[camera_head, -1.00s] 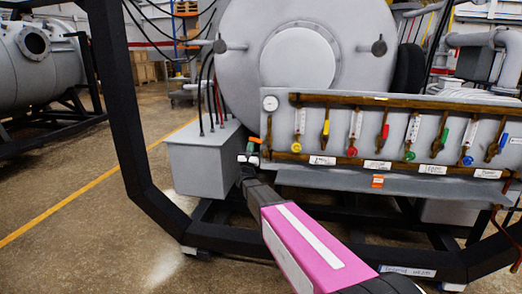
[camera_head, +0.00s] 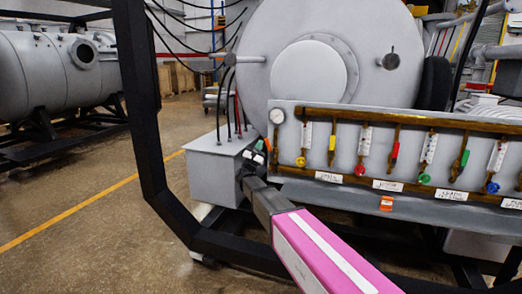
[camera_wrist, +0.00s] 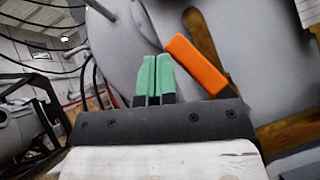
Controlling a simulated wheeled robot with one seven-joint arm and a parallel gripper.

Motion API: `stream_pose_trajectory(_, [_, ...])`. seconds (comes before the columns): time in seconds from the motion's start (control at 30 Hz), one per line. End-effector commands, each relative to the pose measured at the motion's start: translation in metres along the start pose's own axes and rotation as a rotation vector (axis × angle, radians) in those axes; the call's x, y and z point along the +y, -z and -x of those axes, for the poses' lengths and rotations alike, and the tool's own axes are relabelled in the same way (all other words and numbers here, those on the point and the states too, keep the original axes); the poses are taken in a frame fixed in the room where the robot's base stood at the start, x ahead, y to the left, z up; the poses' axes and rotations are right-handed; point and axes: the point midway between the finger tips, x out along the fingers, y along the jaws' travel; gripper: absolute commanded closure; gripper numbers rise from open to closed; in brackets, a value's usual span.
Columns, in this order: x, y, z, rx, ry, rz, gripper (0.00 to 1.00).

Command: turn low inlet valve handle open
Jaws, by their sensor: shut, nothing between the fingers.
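An orange valve handle (camera_wrist: 197,66) shows large in the wrist view, slanting down to the right in front of the grey panel. It shows small in the head view (camera_head: 268,144), at the left end of the valve panel. My gripper (camera_wrist: 152,75) has green fingertips pressed together with nothing between them. In the wrist view they stand just left of the handle, with a narrow gap in the picture; I cannot tell the depth between them. In the head view my gripper (camera_head: 258,149) is small, and contact with the handle cannot be made out.
The grey panel (camera_head: 290,150) carries a brown pipe, a round gauge (camera_head: 277,116) and several coloured valve handles to the right. A grey box (camera_head: 215,168) stands left of my gripper. A black frame (camera_head: 150,130) crosses the left side. Open floor lies further left.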

Motion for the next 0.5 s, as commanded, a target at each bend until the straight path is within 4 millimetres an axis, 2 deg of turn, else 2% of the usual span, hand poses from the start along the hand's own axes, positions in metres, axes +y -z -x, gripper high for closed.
stream_pose_trajectory(0.17, [-0.007, -0.0088, -0.0073, -0.001, -0.001, 0.001, 1.0])
stream_pose_trajectory(0.5, [-0.0014, -0.0036, -0.0065, 0.0, -0.001, 0.0, 1.0])
